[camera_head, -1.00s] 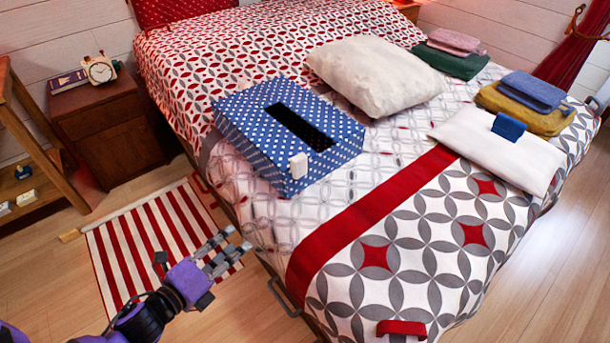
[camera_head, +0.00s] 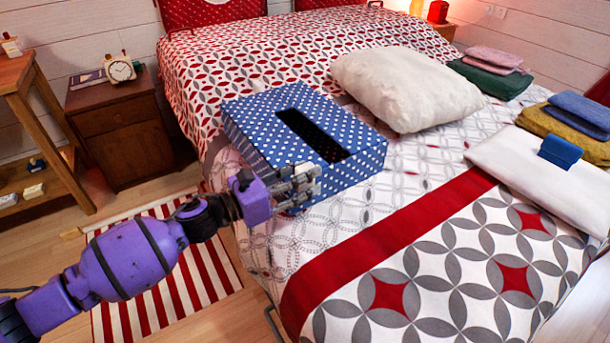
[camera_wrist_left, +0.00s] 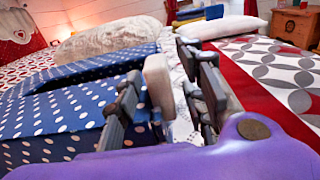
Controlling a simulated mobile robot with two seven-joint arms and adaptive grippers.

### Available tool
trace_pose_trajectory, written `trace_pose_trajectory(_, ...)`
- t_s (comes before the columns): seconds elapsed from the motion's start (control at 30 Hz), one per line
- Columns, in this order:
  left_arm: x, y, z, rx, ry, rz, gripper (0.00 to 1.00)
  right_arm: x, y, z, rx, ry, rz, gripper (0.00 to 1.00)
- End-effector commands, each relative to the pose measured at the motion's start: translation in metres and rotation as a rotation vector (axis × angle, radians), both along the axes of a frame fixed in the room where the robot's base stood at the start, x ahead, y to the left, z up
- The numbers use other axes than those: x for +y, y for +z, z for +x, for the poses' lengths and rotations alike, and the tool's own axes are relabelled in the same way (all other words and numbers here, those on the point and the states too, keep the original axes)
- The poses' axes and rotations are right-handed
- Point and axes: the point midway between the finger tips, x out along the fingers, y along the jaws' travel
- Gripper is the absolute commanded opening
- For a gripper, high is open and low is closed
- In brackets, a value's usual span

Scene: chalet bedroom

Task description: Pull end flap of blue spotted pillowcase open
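The blue pillowcase with white spots (camera_head: 245,118) lies on the bed like a boxy, flat block, with a long dark opening (camera_head: 312,135) in its top. It fills the left of the left wrist view (camera_wrist_left: 50,125). A small white tab (camera_wrist_left: 158,85) is on its near end. My left gripper (camera_head: 305,185) is at that end, beside the bed's edge. In the left wrist view its fingers (camera_wrist_left: 170,95) are apart, with the tab between them, close to the left finger. Whether a finger touches it I cannot tell. My right gripper is in neither view.
A cream pillow (camera_head: 408,88) lies behind the pillowcase. A white pillowcase with a blue tab (camera_head: 560,152) and folded cloths (camera_head: 565,125) lie at the right. A nightstand (camera_head: 125,130) and a striped rug (camera_head: 170,290) are left of the bed.

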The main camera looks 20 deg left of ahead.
Motion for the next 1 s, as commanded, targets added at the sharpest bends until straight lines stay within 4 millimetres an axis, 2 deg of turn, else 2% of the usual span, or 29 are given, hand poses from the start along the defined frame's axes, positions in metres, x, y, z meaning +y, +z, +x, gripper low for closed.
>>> trace_pose_trajectory(0.37,-0.004,0.0,0.006,0.002,0.001,-0.001,0.38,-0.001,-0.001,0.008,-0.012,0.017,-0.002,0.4)
trace_pose_trajectory(0.67,-0.004,0.0,0.006,0.002,0.001,-0.001,0.0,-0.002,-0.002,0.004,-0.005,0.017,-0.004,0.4)
trace_pose_trajectory(1.0,-0.005,0.0,0.006,0.002,0.004,-0.001,0.0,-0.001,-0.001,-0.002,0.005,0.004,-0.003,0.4)
